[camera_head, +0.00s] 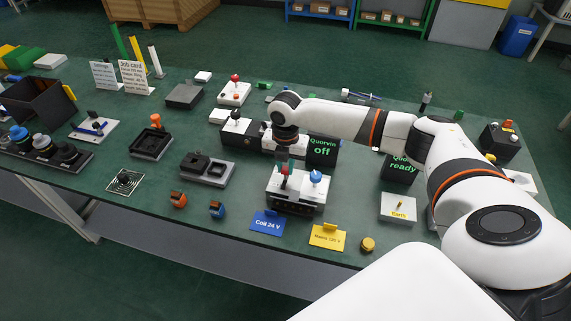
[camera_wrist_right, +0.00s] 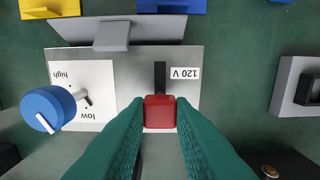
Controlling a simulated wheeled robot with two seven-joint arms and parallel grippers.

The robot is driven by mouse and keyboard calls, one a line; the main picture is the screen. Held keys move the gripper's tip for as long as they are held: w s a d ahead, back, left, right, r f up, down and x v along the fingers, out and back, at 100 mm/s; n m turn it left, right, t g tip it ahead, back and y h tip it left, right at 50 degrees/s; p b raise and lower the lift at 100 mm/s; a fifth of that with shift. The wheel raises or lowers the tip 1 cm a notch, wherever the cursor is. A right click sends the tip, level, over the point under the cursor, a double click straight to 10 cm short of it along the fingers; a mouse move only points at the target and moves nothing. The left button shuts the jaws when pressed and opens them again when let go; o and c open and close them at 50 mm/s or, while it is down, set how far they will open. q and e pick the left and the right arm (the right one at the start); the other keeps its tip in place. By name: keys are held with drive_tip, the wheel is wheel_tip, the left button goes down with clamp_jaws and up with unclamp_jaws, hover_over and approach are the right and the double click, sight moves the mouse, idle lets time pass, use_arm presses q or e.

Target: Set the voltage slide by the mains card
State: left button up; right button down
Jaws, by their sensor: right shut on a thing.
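The voltage slide is a red block (camera_wrist_right: 160,112) in a black slot on a white-topped box (camera_head: 297,190). My right gripper (camera_head: 285,153) reaches down to it from above, and its green fingertips are shut on the red block in the wrist view (camera_wrist_right: 160,116). A "120 V" label (camera_wrist_right: 185,73) appears upside down beside the bare part of the slot. The fingers hide the lower slot. The yellow mains card (camera_head: 327,237) stands in front of the box and seems to read 120 V. My left gripper is out of view.
A blue knob (camera_head: 316,176) with "high" and "low" marks sits on the same box. A blue "Coil 24 V" card (camera_head: 268,222) stands left of the mains card. A black "Quorvin off" display (camera_head: 322,151) is close behind the box.

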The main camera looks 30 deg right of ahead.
sight(283, 187)
drive_tip(key=p, duration=0.1)
drive_tip(key=s+a+p, duration=0.1)
drive_tip(key=shift+s+a+r+p, duration=0.2)
drive_tip(key=shift+s+a+p, duration=0.05)
drive_tip(key=shift+a+p, duration=0.05)
drive_tip(key=shift+s+a, duration=0.15)
drive_tip(key=shift+a, duration=0.1)
drive_tip(key=shift+f, duration=0.25)
drive_tip(key=c, duration=1.2)
unclamp_jaws()
drive_tip(key=shift+c, duration=0.2)
wheel_tip(283, 187, up, 12)
drive_tip(key=shift+b, duration=0.4)
